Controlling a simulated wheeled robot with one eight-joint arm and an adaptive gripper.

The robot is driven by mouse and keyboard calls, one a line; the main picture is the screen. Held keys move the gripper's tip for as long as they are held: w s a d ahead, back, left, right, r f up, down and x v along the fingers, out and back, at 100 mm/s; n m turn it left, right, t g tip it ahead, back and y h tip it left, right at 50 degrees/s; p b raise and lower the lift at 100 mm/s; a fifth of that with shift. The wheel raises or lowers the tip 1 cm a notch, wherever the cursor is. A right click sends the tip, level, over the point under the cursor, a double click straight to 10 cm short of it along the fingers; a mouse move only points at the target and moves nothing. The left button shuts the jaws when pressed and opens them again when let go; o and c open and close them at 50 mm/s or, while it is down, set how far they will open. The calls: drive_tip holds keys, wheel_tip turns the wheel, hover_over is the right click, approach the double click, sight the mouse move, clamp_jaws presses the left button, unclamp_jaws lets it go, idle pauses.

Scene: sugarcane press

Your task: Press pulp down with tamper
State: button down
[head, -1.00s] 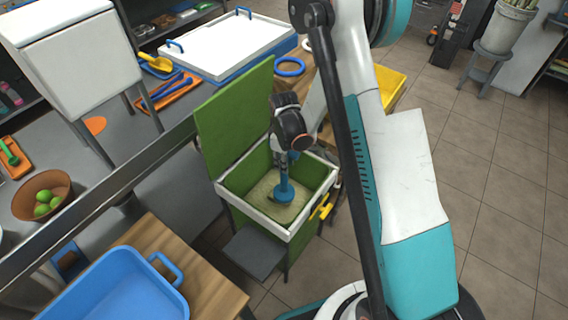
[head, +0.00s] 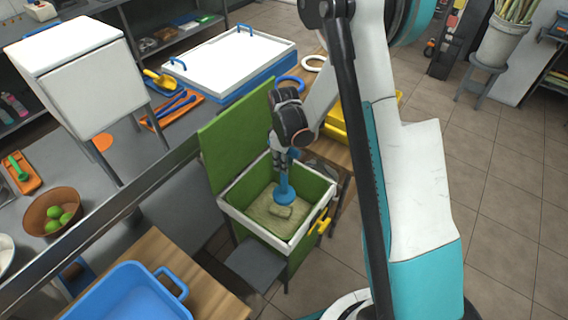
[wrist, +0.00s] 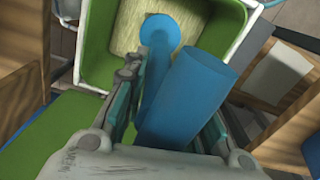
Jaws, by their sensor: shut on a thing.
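The blue tamper (head: 284,186) hangs upright in my gripper (head: 282,154), its round foot low inside the green bin (head: 240,195) with a white rim. The pulp (head: 262,210) is a pale beige layer on the bin floor, with a raised lump (head: 281,211) in front of the foot. I cannot tell whether the foot touches the pulp. In the wrist view my gripper (wrist: 172,100) is shut on the tamper's thick handle (wrist: 190,95). The foot (wrist: 160,35) shows over the pulp (wrist: 112,28).
The bin's green lid (head: 238,130) stands open at the back left. A yellow handle (head: 321,222) is on its right side. A grey step (head: 255,265) is in front. A blue tub (head: 130,295) stands on a wooden table at lower left.

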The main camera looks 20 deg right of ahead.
drive_tip(key=shift+r+p, duration=1.85)
drive_tip(key=shift+r, duration=1.8)
